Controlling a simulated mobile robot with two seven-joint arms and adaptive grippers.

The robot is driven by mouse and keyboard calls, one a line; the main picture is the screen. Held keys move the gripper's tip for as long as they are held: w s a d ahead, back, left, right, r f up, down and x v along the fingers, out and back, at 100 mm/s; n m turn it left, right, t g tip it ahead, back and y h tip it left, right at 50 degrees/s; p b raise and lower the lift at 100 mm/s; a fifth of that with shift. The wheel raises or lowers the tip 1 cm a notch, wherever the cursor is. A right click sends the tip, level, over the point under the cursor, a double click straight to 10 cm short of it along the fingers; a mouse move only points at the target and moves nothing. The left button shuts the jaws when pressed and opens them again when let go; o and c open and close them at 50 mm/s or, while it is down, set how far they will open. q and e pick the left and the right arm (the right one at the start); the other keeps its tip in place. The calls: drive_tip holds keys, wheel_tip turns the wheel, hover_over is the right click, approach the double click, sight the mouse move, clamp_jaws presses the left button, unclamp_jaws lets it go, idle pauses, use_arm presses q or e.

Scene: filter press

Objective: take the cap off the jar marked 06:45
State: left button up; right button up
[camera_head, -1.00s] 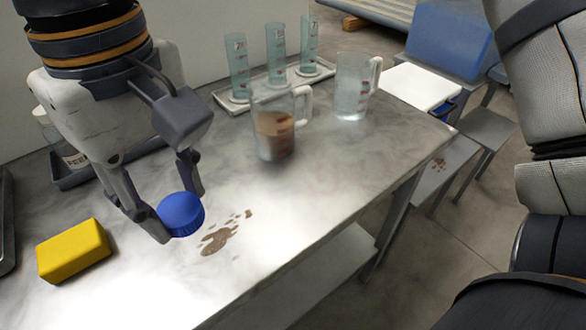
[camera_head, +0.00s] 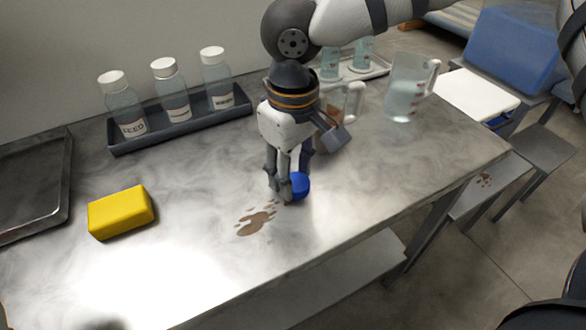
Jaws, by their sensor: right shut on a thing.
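My right gripper (camera_head: 287,190) is shut on a blue cap (camera_head: 300,185), ribbed in the earlier frame. It points down and holds the cap at or just above the metal table; I cannot tell whether they touch. Three bottles with white caps, the left (camera_head: 123,103), middle (camera_head: 171,90) and right (camera_head: 217,79), stand in a dark tray (camera_head: 185,124). The left label reads FEED; the others are too small to read. No label 06:45 is legible, and no jar shows under the blue cap. My left gripper is not in view.
A brown spill (camera_head: 256,221) lies beside the gripper. A yellow sponge (camera_head: 121,212) lies left. A clear jug (camera_head: 407,88) stands right; another jug (camera_head: 346,100) and cylinders (camera_head: 363,52) are partly behind my arm. The front of the table (camera_head: 215,275) is clear.

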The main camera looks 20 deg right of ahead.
drive_tip(key=shift+f, duration=0.1)
drive_tip(key=o, duration=1.3)
drive_tip(key=shift+c, duration=0.2)
wheel_tip(320, 180, up, 12)
